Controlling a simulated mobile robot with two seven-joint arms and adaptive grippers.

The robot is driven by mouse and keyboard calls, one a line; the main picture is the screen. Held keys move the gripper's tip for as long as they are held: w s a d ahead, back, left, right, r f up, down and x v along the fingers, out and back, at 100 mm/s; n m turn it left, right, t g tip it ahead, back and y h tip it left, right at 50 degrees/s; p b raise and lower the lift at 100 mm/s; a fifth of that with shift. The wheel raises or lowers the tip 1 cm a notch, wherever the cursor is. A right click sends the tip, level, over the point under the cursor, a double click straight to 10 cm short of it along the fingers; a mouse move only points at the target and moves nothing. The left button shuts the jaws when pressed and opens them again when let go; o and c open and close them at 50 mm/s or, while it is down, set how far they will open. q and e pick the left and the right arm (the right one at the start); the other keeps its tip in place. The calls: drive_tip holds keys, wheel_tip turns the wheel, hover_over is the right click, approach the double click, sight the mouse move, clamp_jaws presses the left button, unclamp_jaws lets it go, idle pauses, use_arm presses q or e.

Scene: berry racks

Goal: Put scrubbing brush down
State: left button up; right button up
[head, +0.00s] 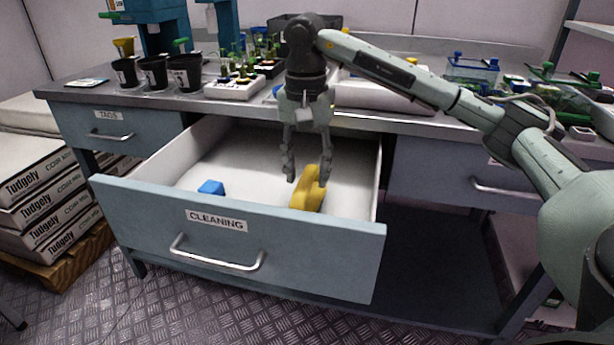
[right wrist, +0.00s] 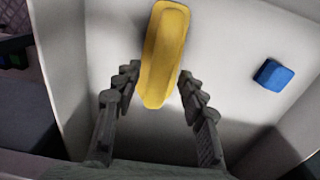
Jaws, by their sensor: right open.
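The yellow scrubbing brush (head: 309,193) lies in the open drawer labelled CLEANING (head: 325,238), near its front right. My right gripper (head: 308,180) points down into the drawer, directly at the brush. In the right wrist view the brush (right wrist: 164,55) shows between and beyond the two open fingers (right wrist: 157,95), with a gap on each side. The fingers do not appear to touch it. The brush's underside is hidden. My left gripper is not in view.
A small blue block (head: 211,187) lies in the drawer's left part; it also shows in the right wrist view (right wrist: 273,75). Black pots (head: 185,73), tube racks and a white tray crowd the bench above. The drawer's middle is clear.

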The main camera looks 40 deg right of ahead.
wheel_tip(320, 180, up, 7)
drive_tip(key=shift+f+p, duration=0.2)
drive_tip(key=shift+p, duration=0.4)
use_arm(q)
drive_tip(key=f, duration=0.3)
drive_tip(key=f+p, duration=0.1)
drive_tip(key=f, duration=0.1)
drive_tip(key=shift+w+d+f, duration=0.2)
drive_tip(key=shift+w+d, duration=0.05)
use_arm(e)
wheel_tip(320, 180, up, 4)
drive_tip(key=shift+f, duration=0.15)
